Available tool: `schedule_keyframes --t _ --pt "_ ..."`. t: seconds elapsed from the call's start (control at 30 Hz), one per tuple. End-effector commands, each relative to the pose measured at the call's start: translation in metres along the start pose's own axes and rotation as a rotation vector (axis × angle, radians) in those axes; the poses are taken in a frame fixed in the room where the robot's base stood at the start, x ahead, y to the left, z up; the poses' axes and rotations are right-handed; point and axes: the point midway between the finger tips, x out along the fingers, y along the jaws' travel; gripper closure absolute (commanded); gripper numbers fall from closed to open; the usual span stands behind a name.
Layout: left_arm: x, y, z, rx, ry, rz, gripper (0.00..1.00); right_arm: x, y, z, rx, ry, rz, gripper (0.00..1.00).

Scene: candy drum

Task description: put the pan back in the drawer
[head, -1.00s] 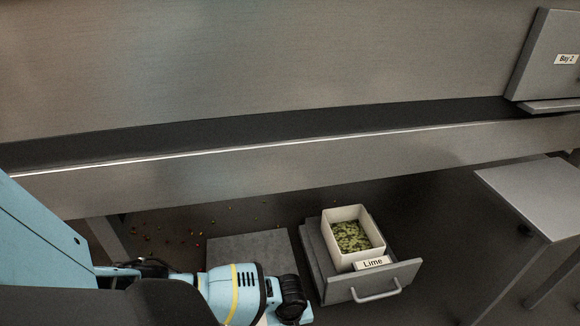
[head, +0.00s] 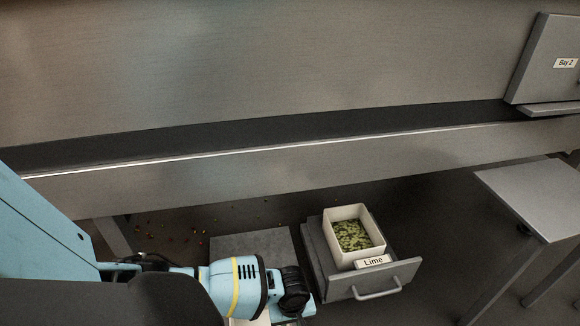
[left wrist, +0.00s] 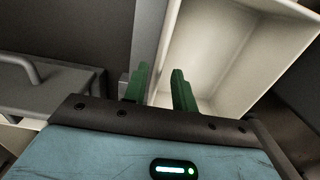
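In the left wrist view a white pan (left wrist: 215,45) with bare inner walls fills the upper right. My left gripper (left wrist: 160,70) has two green fingers apart, one on each side of the pan's near wall. I cannot tell whether they touch it. In the head view my left wrist hides the fingers, and a small white patch beneath it (head: 262,321), perhaps the pan, shows at the bottom edge. A pulled-out grey drawer (head: 335,287) labelled "Lime" holds another white pan (head: 365,260) with green candies. My right gripper is not in view.
A grey flat top (head: 250,243) lies left of the Lime drawer. Small candies (head: 170,235) are scattered on the dark floor. A grey table (head: 530,195) stands at the right. A long metal beam (head: 250,170) runs across above. In the wrist view a grey handle (left wrist: 30,68) is at the left.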

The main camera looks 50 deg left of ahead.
Motion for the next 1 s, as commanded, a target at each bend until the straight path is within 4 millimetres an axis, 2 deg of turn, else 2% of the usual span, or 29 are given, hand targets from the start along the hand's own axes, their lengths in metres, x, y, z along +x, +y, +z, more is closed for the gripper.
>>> schedule_keyframes --t 0.03,0.2,0.4,0.6,1.0 --pt "-0.017 0.001 0.000 0.000 0.001 0.004 0.73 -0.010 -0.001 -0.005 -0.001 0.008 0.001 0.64" --pt "-0.052 0.001 -0.001 -0.001 0.002 0.006 0.73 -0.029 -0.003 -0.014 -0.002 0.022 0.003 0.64" --pt "-0.080 0.001 0.000 0.000 0.001 0.003 0.73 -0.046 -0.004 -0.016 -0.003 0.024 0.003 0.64" --pt "-0.090 0.000 0.000 0.000 0.001 0.001 0.73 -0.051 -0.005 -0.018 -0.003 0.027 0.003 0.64" --pt "-0.090 0.000 0.000 0.000 0.000 0.000 0.73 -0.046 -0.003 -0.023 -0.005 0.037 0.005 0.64"
